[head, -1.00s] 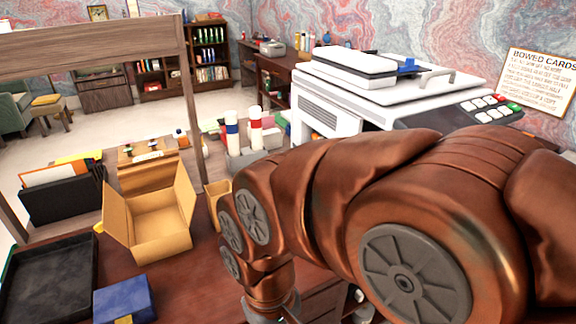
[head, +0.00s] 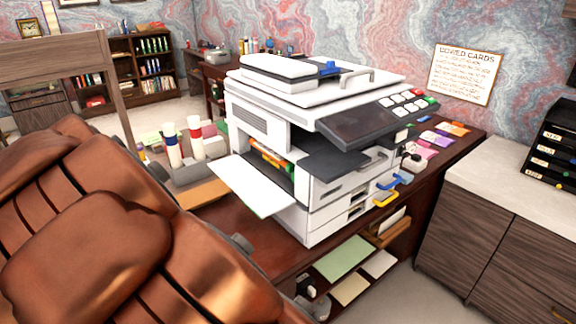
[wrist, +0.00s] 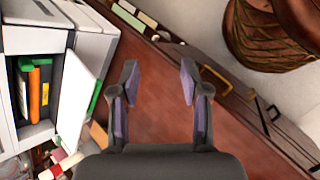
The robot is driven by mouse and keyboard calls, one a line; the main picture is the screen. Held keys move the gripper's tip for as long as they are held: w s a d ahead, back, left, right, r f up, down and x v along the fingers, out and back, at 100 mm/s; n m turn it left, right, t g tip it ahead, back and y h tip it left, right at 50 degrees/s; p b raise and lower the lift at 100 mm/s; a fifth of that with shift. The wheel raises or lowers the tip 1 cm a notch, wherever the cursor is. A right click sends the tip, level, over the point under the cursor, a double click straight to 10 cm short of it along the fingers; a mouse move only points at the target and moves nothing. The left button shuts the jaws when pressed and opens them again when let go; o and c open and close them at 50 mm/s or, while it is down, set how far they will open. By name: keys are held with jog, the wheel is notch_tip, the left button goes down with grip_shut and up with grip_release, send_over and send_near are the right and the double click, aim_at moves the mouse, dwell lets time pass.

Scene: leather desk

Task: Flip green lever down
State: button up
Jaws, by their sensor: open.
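A white printer (head: 290,95) stands on the dark red desk (head: 285,245) with its left flap (head: 250,187) swung open. Inside the opening are orange and green parts (head: 272,157); they are small, and no lever shape is clear. The wrist view shows this opening at the left, with an orange part (wrist: 34,95) and green beside it. A separate green piece (wrist: 95,97) shows at the edge of the open flap. My gripper (wrist: 159,78) is open and empty over the bare desk, right of the flap.
Blue (head: 391,182) and yellow (head: 385,199) handles stick out at the printer's lower right. Marker-like cylinders (head: 172,148) stand left of the printer. A shelf with papers (head: 345,257) is under the desk. My arm hides the lower left of the head view.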

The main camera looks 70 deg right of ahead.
jog(key=w+d+r+n+g+h+p, duration=0.1)
jog(key=d+r+n+g+h, duration=0.15)
jog(key=d, duration=0.65)
jog(key=w+d+r+n+g+h, duration=0.1)
jog(key=d+r+n+g+h, duration=0.15)
jog(key=d, duration=0.75)
jog(key=n+t+h+p, duration=0.1)
jog(key=n+h, duration=0.4)
jog(key=n, duration=0.2)
send_near(287, 169)
jog(key=x, duration=0.3)
jog(key=shift+s+d+r, duration=0.2)
jog(key=shift+r, duration=0.05)
jog(key=shift+p+x, duration=1.15)
jog(key=shift+x, duration=2.75)
jog(key=shift+f, duration=0.15)
grip_shut()
